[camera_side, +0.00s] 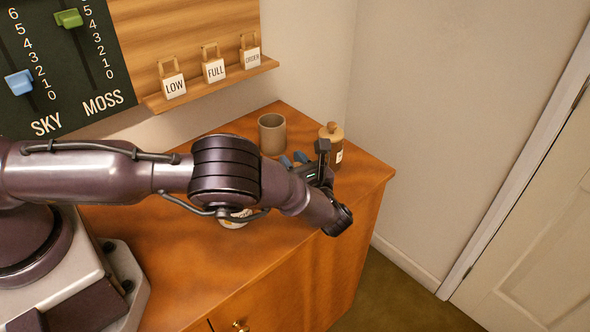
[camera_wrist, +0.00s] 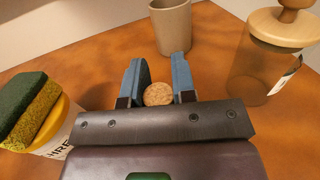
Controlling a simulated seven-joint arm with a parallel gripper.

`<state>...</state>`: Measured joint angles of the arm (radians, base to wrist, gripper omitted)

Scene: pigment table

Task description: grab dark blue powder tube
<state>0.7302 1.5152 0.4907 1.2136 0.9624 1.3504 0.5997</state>
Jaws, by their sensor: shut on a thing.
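My gripper (camera_wrist: 159,80) has two blue fingers shut on a tube whose round cork top (camera_wrist: 158,94) shows between them. The tube's body and powder colour are hidden below the cork and behind the gripper, so I cannot tell that it is the dark blue one. In the side view my gripper (camera_side: 292,160) is low over the orange-brown cabinet top, between the beige cup and my wrist. The tube itself is hidden there.
A beige cup (camera_wrist: 171,27) stands just beyond the fingers. A brown jar with a wooden stopper (camera_wrist: 262,70) stands to the right. A lidded white container (camera_wrist: 50,130) with a green and yellow sponge (camera_wrist: 30,105) is close on the left. The cabinet's edge (camera_side: 385,180) is near.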

